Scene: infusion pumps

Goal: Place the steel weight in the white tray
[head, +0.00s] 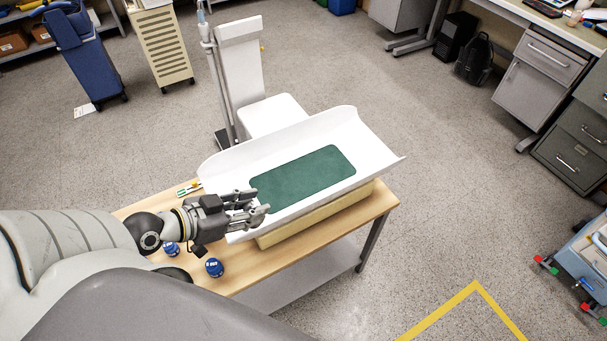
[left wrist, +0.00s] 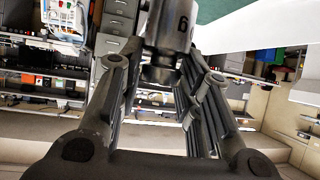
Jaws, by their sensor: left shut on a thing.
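The steel weight (left wrist: 170,30), a grey metal cylinder with a marking on its side, is between the fingers of my left gripper in the left wrist view. My left gripper (head: 257,206) is shut on it, at the near left edge of the white tray in the head view. The weight is hard to make out there among the fingers. The white tray (head: 372,150) is a curved pan with a green mat (head: 303,176) on its bottom. The tray and mat also show at the top right of the left wrist view. My right gripper is out of view.
The tray rests on a pale yellow block on a wooden table (head: 240,277). Two blue round items (head: 214,267) stand at the table's near side, close under my left arm. A white chair-like stand (head: 242,70) with a pole is behind the tray. The mat is bare.

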